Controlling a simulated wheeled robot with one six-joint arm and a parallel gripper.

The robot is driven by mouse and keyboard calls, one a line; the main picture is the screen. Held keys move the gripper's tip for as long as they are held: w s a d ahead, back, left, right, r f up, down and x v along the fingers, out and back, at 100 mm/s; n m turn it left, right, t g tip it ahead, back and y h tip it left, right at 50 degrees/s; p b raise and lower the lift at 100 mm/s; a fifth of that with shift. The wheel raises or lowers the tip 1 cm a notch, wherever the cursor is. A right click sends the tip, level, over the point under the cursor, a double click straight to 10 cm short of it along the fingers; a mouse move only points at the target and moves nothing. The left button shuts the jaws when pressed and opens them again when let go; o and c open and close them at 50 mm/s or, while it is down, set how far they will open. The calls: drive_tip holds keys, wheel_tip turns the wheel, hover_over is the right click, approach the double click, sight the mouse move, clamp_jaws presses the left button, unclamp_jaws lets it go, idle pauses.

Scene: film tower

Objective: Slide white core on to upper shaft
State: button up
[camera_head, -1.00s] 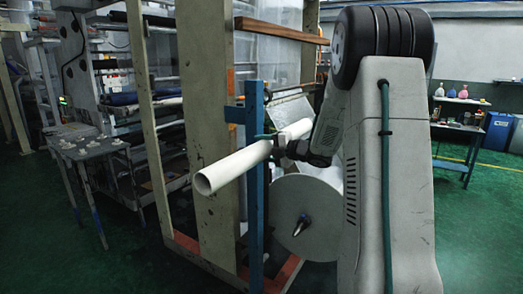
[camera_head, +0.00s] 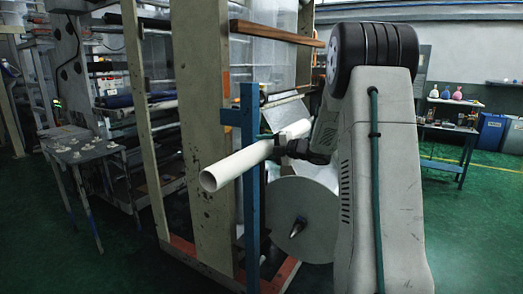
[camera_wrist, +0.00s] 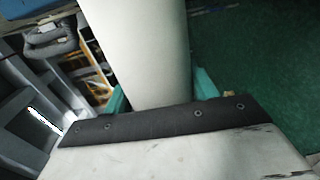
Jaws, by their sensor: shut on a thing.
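The white core (camera_head: 236,166) is a hollow tube in the middle of the head view, with its open end towards the camera at lower left. My gripper (camera_head: 287,147) is shut on it near its far end and holds it roughly level in the air, above a large pale roll. In the wrist view the core (camera_wrist: 140,45) runs up from my gripper (camera_wrist: 150,105), whose green fingers show on either side of it. A metal shaft end (camera_head: 298,228) sticks out of the roll below the core. I cannot make out the upper shaft.
A blue post (camera_head: 251,200) stands close beside the core. The pale roll (camera_head: 315,205) sits below it. A thick beige column (camera_head: 205,110) rises behind. A grey table (camera_head: 75,148) with small parts stands at the left. Green floor is free at the lower left.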

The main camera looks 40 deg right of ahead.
drive_tip(key=w+d, duration=0.1)
drive_tip(key=d, duration=0.4)
drive_tip(key=w+d, duration=0.2)
drive_tip(key=d, duration=0.3)
drive_tip(key=w+d, duration=0.2)
drive_tip(key=d, duration=0.3)
drive_tip(key=shift+w, duration=0.25)
